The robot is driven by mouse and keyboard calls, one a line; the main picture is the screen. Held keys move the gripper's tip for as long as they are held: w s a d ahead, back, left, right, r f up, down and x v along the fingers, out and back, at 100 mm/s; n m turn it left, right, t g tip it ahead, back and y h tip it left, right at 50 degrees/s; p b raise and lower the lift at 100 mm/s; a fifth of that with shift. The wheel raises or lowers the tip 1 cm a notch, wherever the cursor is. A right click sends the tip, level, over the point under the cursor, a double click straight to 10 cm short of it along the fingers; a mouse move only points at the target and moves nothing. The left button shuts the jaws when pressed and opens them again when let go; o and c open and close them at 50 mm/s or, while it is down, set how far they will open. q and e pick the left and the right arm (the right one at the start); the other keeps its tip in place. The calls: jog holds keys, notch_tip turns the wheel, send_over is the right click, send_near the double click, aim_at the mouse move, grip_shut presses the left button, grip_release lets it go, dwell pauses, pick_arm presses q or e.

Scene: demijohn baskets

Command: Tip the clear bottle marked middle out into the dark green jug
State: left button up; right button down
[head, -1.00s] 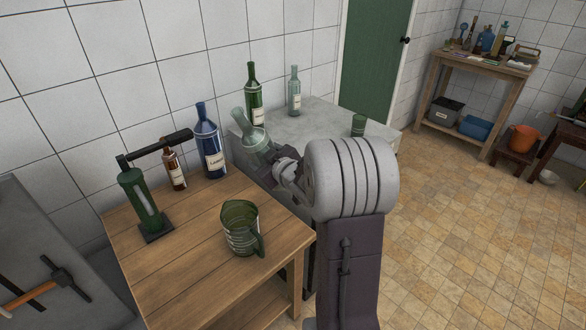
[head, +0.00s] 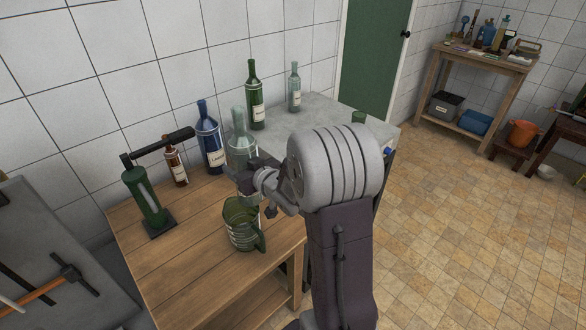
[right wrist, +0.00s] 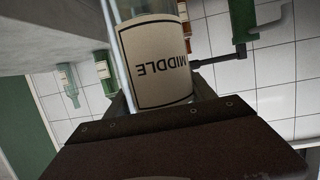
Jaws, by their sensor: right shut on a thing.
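The clear bottle marked middle (head: 241,150) is held nearly upright by my right gripper (head: 245,177). Its label reads MIDDLE upside down in the right wrist view (right wrist: 157,65). My right gripper is shut on the bottle, and its fingers hide part of the lower body. The dark green jug (head: 239,236) stands upright on the wooden table, just below and in front of the bottle in the head view. The gripper overlaps the jug's upper right edge there. My left gripper is not in view.
On the wooden table (head: 180,270) stand a blue bottle (head: 210,145), a small brown bottle (head: 177,170) and a green corking device (head: 146,200). A green bottle (head: 255,100) and another clear bottle (head: 294,90) stand on the grey worktop. The table's front left is clear.

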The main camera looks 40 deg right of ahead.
aim_at(241, 167)
jog(key=shift+s+a+r+p, duration=0.3)
jog(key=shift+s+a+r, duration=0.15)
jog(key=shift+s+r, duration=0.35)
jog(key=shift+s+a+r+p, duration=0.35)
jog(key=shift+s+r, duration=0.2)
jog(key=shift+s, duration=0.35)
jog(key=shift+s+a+r, duration=0.2)
jog(key=shift+s+a, duration=0.1)
jog(key=shift+s, duration=0.25)
